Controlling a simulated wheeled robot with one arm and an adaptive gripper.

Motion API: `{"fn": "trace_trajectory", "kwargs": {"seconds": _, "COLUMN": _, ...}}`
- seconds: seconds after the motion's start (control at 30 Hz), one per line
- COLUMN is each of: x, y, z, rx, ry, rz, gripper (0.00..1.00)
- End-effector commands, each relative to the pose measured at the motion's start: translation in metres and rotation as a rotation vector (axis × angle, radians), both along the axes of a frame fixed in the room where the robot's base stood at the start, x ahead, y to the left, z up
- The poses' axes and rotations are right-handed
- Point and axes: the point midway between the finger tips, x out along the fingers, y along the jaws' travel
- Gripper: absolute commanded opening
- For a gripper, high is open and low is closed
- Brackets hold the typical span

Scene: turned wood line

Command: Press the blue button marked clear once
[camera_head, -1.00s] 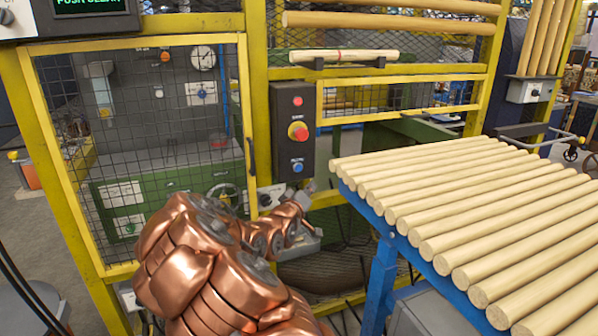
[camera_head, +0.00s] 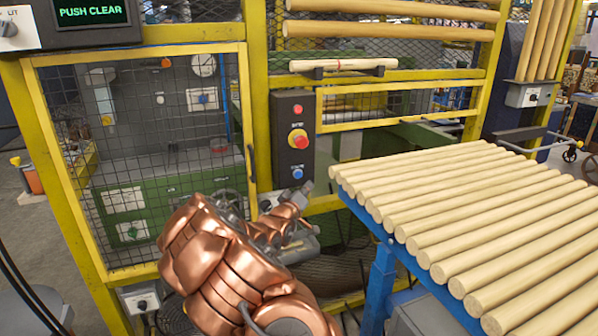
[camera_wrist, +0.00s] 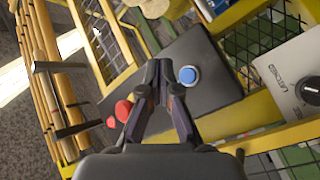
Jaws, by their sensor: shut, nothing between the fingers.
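The blue button (camera_head: 297,174) is the lowest control on a dark upright box (camera_head: 281,153) fixed to a yellow post. In the wrist view the blue button (camera_wrist: 188,75) shows unobstructed, just right of the fingertips. I cannot read its label. My gripper (camera_wrist: 158,68) is shut and empty, with its fingertips over the face of the box in the wrist view. In the head view my copper arm reaches up towards the box from below, and its end is just below the blue button. I cannot tell whether the fingertips touch the box.
A red-topped knob (camera_head: 299,140) and a small red button (camera_head: 298,109) sit above the blue one. A screen (camera_head: 90,12) reads "PUSH CLEAR". A mesh door (camera_head: 140,51) stands left. A blue table (camera_head: 382,275) with several wooden rods is close on the right.

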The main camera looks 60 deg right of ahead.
Motion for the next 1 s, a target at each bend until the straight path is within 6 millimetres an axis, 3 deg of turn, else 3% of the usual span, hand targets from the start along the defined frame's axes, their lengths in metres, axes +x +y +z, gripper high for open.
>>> {"fn": "trace_trajectory", "kwargs": {"seconds": 0.4, "x": 0.033, "y": -0.020, "z": 0.003, "rx": 0.001, "ry": -0.004, "rz": 0.003, "gripper": 0.00}}
{"fn": "trace_trajectory", "kwargs": {"seconds": 1.0, "x": 0.037, "y": -0.025, "z": 0.000, "rx": 0.000, "ry": -0.002, "rz": -0.001, "gripper": 0.00}}
